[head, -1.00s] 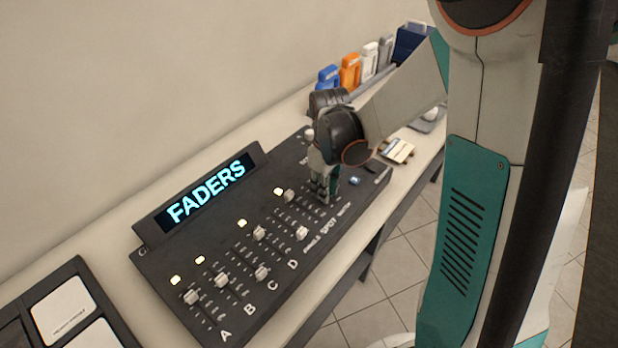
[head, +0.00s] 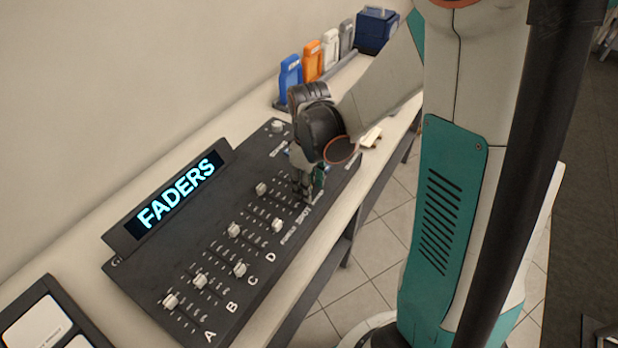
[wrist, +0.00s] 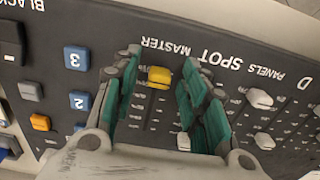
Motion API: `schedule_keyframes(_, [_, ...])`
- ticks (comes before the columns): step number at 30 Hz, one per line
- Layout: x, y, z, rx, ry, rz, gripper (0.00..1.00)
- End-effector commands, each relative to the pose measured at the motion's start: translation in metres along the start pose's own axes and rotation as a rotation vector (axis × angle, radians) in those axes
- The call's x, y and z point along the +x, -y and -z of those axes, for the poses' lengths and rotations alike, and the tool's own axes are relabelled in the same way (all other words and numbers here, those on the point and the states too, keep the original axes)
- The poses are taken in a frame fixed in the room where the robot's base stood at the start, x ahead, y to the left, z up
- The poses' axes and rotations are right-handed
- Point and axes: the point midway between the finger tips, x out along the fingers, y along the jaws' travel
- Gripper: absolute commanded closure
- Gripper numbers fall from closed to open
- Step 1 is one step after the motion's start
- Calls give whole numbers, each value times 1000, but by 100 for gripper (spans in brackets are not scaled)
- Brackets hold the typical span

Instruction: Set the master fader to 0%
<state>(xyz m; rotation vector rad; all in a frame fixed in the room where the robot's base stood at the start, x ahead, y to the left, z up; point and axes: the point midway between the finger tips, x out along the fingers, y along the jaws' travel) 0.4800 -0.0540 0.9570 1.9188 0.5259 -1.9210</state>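The fader console (head: 150,270) carries a row of sliding faders and a lit "FADERS" display (head: 177,192). In the wrist view, which shows the labels upside down, the master fader's yellow cap (wrist: 159,76) is close to the MASTER label, at the label end of its slot. My gripper (wrist: 163,62) is open, its green-lined fingers on either side of the yellow cap with small gaps. In the head view my gripper (head: 308,196) is low over the console's right part and hides the master fader there.
White fader caps, such as one for A (head: 170,301), stand left of my gripper. Blue buttons (wrist: 76,59) and an orange button (wrist: 40,122) are beside it. Colored upright holders (head: 290,80) and a dark blue box (head: 376,30) stand behind.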

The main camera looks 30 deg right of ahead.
Motion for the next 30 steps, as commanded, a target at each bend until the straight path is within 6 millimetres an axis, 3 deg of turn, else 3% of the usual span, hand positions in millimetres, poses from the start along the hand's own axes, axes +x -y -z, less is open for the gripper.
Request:
schedule_keyframes(5, [-14,0,0,0,-1,0,60])
schedule_keyframes(21, [-103,0,0,0,1,0,60])
schedule_keyframes(30, [-119,0,0,1,1,0,60])
